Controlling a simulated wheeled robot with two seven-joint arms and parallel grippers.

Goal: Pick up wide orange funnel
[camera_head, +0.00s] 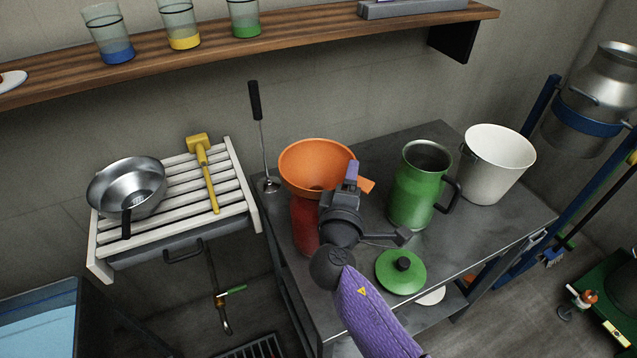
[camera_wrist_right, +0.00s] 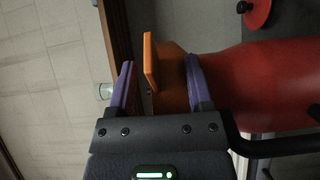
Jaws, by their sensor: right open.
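The wide orange funnel (camera_head: 318,160) sits in the mouth of a red container (camera_head: 304,222) on the grey metal table. A flat orange tab shows on its right side. My right gripper (camera_head: 354,174) is at that tab, in front of the funnel's right side. In the right wrist view, the right gripper (camera_wrist_right: 158,75) is open, with its two purple fingers on either side of the orange funnel part (camera_wrist_right: 151,66). The red container (camera_wrist_right: 265,85) fills the right of that view. My arm hides part of the container. My left gripper is not in view.
A green jug (camera_head: 412,190) and a white bucket (camera_head: 496,165) stand right of the funnel. A green lid (camera_head: 400,272) lies near the front edge. A thin black-handled tool (camera_head: 258,125) stands behind left.

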